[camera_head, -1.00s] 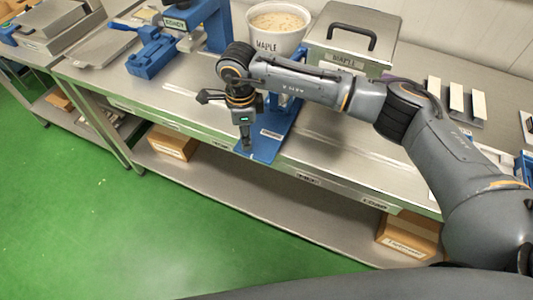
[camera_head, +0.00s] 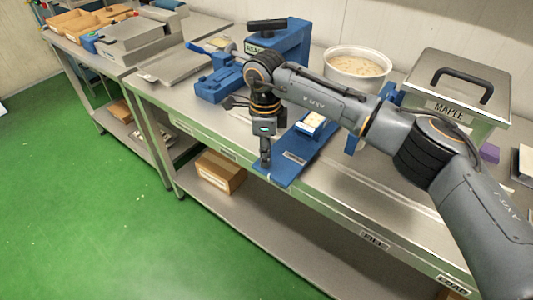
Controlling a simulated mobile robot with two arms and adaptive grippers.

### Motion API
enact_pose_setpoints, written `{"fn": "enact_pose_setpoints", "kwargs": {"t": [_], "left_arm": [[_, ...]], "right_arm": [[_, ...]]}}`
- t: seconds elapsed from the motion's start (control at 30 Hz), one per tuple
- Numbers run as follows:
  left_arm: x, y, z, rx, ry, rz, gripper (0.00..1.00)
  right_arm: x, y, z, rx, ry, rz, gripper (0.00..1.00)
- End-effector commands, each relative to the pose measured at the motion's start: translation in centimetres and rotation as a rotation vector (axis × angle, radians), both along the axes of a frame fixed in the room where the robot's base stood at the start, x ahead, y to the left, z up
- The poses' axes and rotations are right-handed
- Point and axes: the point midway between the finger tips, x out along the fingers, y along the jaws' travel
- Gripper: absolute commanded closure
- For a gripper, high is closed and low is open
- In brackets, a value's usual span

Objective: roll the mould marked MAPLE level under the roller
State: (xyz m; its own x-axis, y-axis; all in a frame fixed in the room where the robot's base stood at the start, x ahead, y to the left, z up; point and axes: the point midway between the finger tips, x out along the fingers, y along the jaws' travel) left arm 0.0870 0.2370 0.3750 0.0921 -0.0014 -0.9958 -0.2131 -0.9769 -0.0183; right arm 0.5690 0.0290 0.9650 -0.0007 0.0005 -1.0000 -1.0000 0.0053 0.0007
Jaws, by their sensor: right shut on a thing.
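My right gripper (camera_head: 265,163) points down at the near left end of a flat blue board (camera_head: 285,172) on the bench. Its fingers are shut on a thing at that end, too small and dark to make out. A small blue mould (camera_head: 312,122) with pale filling sits farther back on the board, apart from the gripper. I cannot read a mark on it. Blue uprights (camera_head: 389,92) show behind my right arm; the arm hides most of that frame, and I cannot make out a roller. My left gripper is not in view.
A lidded metal box (camera_head: 455,85) marked MAPLE and a white tub (camera_head: 357,65) of pale mass stand behind my arm. A blue machine (camera_head: 288,45) and a blue fixture (camera_head: 218,84) stand to the left. A cardboard box (camera_head: 220,172) lies on the lower shelf.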

Motion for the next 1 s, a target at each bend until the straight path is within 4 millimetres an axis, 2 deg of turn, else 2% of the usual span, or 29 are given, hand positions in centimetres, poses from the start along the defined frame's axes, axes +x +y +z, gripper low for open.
{"fn": "enact_pose_setpoints", "kwargs": {"t": [0.17,0.2,0.3,0.67,0.77,1.0], "left_arm": [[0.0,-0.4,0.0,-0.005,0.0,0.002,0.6],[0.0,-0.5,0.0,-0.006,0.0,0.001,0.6],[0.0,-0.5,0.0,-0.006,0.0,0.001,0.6],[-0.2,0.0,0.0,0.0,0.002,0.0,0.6],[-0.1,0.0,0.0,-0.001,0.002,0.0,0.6],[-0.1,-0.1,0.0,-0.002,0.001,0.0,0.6]], "right_arm": [[0.0,-0.1,0.1,-0.001,-0.002,-0.001,1.0],[0.0,-0.1,0.1,-0.001,-0.002,-0.001,0.74],[0.0,-0.1,0.1,-0.001,-0.002,0.0,0.54],[0.0,0.0,0.3,0.0,-0.002,0.0,0.53],[0.1,0.0,1.4,0.001,-0.003,0.0,0.53],[0.1,0.0,6.4,-0.001,-0.005,0.0,0.53]]}}
